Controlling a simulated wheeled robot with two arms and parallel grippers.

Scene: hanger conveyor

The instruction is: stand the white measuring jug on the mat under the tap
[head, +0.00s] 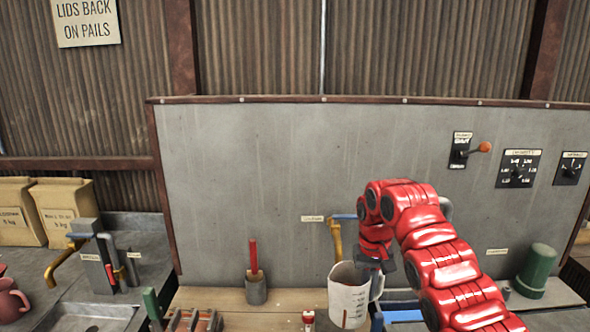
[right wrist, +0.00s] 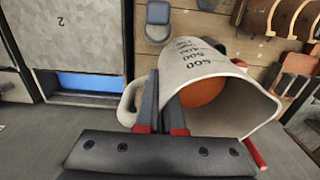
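The white measuring jug (head: 349,296) is upright in the lower middle of the head view. It shows large in the right wrist view (right wrist: 225,110), with printed marks and something orange-brown inside. My right gripper (head: 384,266) is at the jug's handle side. In the wrist view its fingers (right wrist: 163,105) are close together at the handle (right wrist: 128,104) and appear shut on it. Whether the jug's base touches the bench is hidden. A yellow tap (head: 337,241) with a blue lever is behind the jug. A blue patch (head: 403,316), possibly the mat, is right of the jug. My left gripper is out of view.
A grey cup with a red-handled tool (head: 255,290) stands left on the bench. A wooden rack (head: 190,320) is in front of it. A green canister (head: 536,271) stands far right. A sink (head: 90,318) with another tap (head: 62,262) and a pink mug (head: 10,300) are at left.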

